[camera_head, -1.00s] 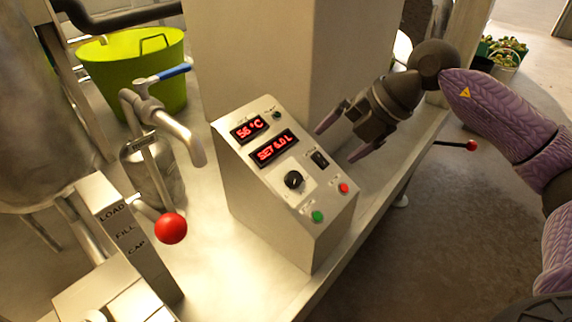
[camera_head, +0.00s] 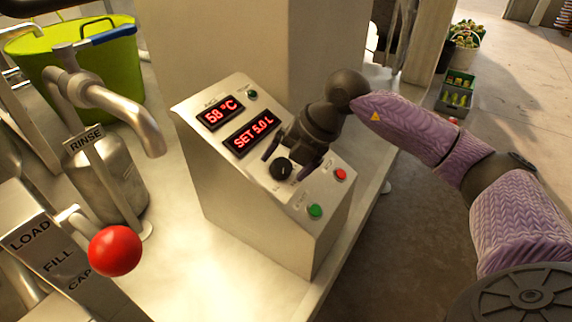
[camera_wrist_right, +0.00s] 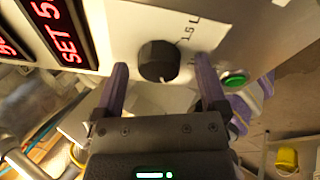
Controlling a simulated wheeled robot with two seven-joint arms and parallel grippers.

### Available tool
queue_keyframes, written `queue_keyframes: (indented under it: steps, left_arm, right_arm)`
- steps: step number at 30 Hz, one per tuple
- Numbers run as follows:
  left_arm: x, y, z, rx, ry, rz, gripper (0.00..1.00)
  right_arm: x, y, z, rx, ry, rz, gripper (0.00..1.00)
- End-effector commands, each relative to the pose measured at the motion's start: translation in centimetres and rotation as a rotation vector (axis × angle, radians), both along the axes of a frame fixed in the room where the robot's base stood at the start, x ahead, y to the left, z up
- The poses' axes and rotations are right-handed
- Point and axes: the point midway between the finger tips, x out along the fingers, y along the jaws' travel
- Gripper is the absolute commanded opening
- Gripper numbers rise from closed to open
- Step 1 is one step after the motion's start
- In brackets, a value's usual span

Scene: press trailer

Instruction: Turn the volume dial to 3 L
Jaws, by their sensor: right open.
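The black volume dial (camera_head: 281,169) is on the sloped face of a metal control box (camera_head: 243,215). The set display (camera_head: 252,134) reads "SET 5.0 L" and the display above it (camera_head: 221,113) reads 58 °C. My right gripper (camera_head: 286,160) is at the panel, its fingers on either side of the dial. In the right wrist view the dial (camera_wrist_right: 158,61) lies between and just beyond the open fingertips (camera_wrist_right: 160,75); contact cannot be told. A "1.5 L" mark shows beside it. My left gripper is out of view.
Green (camera_head: 315,211) and red (camera_head: 341,175) buttons sit below the dial. A tap (camera_head: 120,110), a red-knobbed lever (camera_head: 115,250) and a green tub (camera_head: 115,75) stand to the left. A crate of bottles (camera_head: 456,95) is on the floor behind.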

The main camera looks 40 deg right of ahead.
Motion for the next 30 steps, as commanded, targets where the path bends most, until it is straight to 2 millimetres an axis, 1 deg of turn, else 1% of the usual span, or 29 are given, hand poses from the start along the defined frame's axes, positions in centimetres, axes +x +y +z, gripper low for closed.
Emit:
queue_keyframes:
  steps: [7,8,9,11,12,14,15,17,18,20,26,30]
  left_arm:
    - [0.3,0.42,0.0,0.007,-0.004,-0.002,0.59]
    - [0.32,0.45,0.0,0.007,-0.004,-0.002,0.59]
    - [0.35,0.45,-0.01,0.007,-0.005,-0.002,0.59]
    - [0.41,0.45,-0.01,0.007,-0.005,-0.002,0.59]
    - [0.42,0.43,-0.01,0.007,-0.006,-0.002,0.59]
    - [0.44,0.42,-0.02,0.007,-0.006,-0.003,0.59]
    - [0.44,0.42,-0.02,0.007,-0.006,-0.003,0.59]
    - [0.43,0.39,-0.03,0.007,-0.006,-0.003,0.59]
    - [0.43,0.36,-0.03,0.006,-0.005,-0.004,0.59]
    - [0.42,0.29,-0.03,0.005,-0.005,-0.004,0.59]
    - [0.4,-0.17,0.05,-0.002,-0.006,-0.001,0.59]
    - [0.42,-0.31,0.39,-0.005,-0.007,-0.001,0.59]
  right_arm:
    - [0.08,0.06,-0.09,-0.001,-0.001,-0.001,0.92]
    - [0.07,0.06,-0.1,0.0,0.0,0.0,0.86]
    - [0.07,0.06,-0.1,0.0,0.0,0.0,0.77]
    - [0.06,0.06,-0.09,0.0,0.0,0.0,0.64]
    - [0.06,0.06,-0.09,0.0,0.0,0.0,0.56]
    - [0.06,0.06,-0.09,0.0,0.0,0.0,0.43]
    - [0.06,0.06,-0.09,0.0,0.0,0.0,0.35]
    - [0.06,0.05,-0.09,0.0,0.0,0.0,0.22]
    - [0.06,0.05,-0.09,0.0,0.0,0.0,0.14]
    - [0.06,0.05,-0.09,0.0,0.0,0.0,0.01]
    - [0.06,0.06,-0.05,-0.004,-0.003,0.011,0.0]
    - [0.07,0.09,0.04,-0.023,-0.01,0.049,0.0]
